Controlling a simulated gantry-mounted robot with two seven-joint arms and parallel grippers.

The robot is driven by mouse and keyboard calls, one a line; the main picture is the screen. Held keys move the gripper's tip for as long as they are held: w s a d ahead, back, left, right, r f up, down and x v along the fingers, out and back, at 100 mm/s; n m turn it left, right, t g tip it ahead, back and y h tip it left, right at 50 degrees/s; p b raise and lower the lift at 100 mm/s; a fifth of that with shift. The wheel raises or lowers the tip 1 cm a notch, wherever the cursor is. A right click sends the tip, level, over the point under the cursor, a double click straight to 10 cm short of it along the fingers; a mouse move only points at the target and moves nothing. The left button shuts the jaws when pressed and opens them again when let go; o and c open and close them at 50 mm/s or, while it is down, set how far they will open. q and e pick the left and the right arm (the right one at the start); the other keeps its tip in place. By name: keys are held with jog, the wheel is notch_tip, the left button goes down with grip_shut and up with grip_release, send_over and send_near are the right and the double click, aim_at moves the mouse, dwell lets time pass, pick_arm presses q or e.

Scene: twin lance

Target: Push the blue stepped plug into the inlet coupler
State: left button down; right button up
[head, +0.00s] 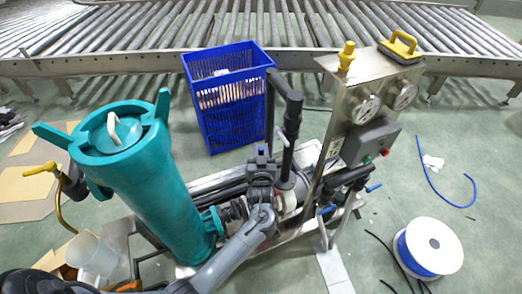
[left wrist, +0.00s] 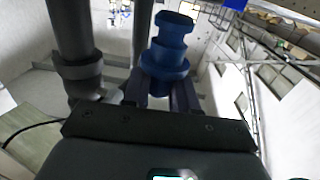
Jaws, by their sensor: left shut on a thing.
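The blue stepped plug (left wrist: 168,50) stands up from between the fingers of my left gripper (left wrist: 160,98) in the left wrist view, its narrower stepped end pointing away from the gripper. In the head view my left gripper (head: 262,168) is at the middle of the skid, shut on the plug, with only a small dark blue bit of the plug (head: 262,152) showing above it. It is just left of a black upright pipe (head: 292,118). I cannot make out the inlet coupler for certain in either view. My right gripper is not in view.
A teal filter housing (head: 148,185) stands left of my left arm. A steel gauge panel (head: 350,100) rises on the right. A blue crate (head: 228,115) stands behind, before a roller conveyor (head: 290,35). A blue hose reel (head: 430,247) lies on the floor at right.

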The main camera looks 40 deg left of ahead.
pick_arm(q)
jog(key=shift+p, duration=0.5)
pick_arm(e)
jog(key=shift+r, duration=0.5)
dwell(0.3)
pick_arm(q)
jog(key=shift+f, duration=0.1)
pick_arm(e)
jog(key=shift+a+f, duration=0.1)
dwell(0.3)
pick_arm(q)
jog(key=shift+f+b, duration=0.75)
jog(key=shift+f, duration=0.3)
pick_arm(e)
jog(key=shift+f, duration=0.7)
pick_arm(q)
jog(key=shift+f+b, duration=0.85)
jog(key=shift+f, duration=0.35)
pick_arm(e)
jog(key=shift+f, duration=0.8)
pick_arm(q)
jog(key=c, duration=0.8)
grip_release()
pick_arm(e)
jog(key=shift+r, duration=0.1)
